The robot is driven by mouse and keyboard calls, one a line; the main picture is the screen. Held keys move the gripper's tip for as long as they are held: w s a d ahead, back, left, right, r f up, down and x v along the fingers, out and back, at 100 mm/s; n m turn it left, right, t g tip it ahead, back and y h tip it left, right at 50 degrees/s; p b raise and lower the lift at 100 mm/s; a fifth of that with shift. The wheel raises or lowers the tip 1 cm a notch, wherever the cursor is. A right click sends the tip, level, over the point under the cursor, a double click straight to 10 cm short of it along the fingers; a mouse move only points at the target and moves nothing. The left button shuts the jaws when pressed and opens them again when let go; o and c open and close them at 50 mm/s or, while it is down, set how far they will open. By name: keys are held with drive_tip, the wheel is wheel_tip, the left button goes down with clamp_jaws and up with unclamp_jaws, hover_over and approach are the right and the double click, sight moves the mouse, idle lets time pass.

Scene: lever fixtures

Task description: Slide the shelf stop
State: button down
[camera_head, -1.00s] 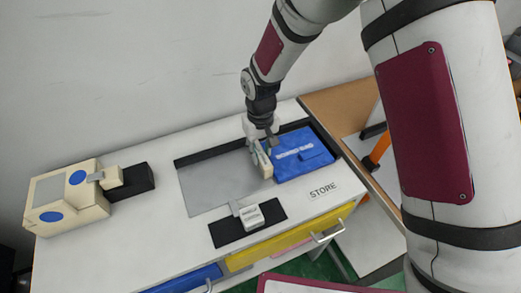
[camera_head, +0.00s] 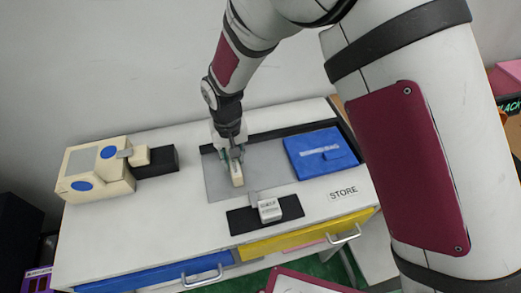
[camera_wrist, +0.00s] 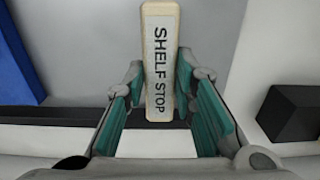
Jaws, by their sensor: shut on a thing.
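The shelf stop is a cream bar with the words SHELF STOP, seen in the wrist view (camera_wrist: 161,60) and, small, in the head view (camera_head: 237,174). It sits over the grey panel (camera_head: 215,182) on the white cabinet top. My gripper (camera_head: 232,158) points down from above and is shut on the shelf stop. In the wrist view its teal-padded fingers (camera_wrist: 164,112) stand on both sides of the bar; the exact contact is hard to make out.
A white block (camera_head: 269,210) on a black plate (camera_head: 240,222) is in front. A cream box (camera_head: 95,172) with blue ovals stands left. Drawers (camera_head: 150,275) are below.

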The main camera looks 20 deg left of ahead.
drive_tip(key=s+a, duration=0.1)
drive_tip(key=a, duration=0.1)
drive_tip(key=s+a, duration=0.3)
drive_tip(key=a, duration=0.1)
drive_tip(key=shift+s+a, duration=0.15)
drive_tip(key=c, duration=1.3)
unclamp_jaws()
drive_tip(key=shift+a, duration=0.15)
drive_tip(key=shift+r, duration=0.3)
wheel_tip(320, 180, up, 11)
drive_tip(key=shift+r, duration=0.2)
drive_tip(key=shift+r, duration=0.1)
